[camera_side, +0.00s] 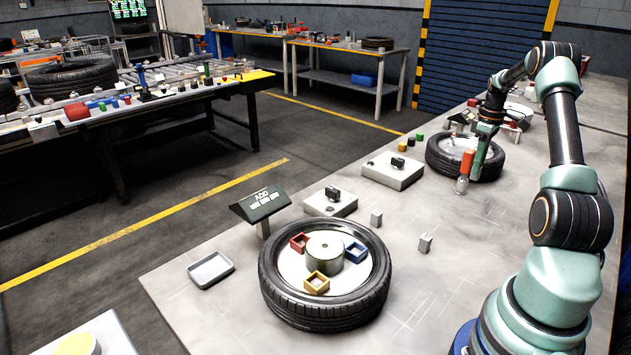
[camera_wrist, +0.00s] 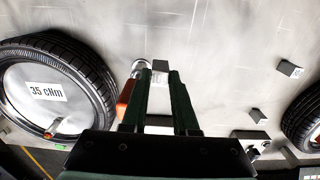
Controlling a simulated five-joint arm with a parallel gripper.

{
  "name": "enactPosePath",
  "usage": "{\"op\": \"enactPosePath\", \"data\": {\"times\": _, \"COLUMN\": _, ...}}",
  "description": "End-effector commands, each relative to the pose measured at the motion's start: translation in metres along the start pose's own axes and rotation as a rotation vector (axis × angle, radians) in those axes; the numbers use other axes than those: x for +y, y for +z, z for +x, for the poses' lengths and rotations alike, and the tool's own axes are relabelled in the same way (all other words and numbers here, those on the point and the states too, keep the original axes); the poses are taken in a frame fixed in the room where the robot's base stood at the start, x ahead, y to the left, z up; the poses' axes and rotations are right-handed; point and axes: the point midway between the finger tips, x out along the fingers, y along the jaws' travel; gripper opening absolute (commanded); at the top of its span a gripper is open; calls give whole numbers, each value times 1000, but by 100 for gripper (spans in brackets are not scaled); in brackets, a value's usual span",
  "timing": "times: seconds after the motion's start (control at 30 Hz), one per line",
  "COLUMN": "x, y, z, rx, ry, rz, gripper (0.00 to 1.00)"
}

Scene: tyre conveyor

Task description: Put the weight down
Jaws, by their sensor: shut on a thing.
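My gripper (camera_side: 476,172) reaches down at the right side of the far tyre (camera_side: 440,160), close to a clear bottle with an orange-red top (camera_side: 467,160). I cannot make out the held weight in the side view. Two similar grey weights, a left one (camera_side: 376,217) and a right one (camera_side: 425,243), stand on the bench. The near tyre (camera_side: 281,298) holds a round metal hub (camera_side: 325,254) and red, blue and yellow square frames.
The bottle's orange top (camera_wrist: 126,92) is right beside the left finger in the wrist view. The tyre with the "35 cNm" label (camera_wrist: 45,91) lies left of it. A grey tray (camera_side: 210,270), an "ADD" sign (camera_side: 262,203) and two pale boxes stand on the bench (camera_side: 440,300).

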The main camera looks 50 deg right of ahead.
Motion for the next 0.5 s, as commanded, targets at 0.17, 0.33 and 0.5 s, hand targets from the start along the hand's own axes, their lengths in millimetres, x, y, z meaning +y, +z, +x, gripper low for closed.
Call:
{"op": "enactPosePath", "data": {"times": 0.17, "x": 0, "y": 0, "z": 27, "rx": -1, "ry": -1, "rz": 0, "gripper": 0}}
{"op": "enactPosePath", "data": {"times": 0.33, "x": 0, "y": 0, "z": 35, "rx": 0, "ry": 0, "rz": 0, "gripper": 0}}
{"op": "enactPosePath", "data": {"times": 0.5, "x": -1, "y": 0, "z": 57, "rx": -1, "ry": -2, "rz": 0, "gripper": 0}}
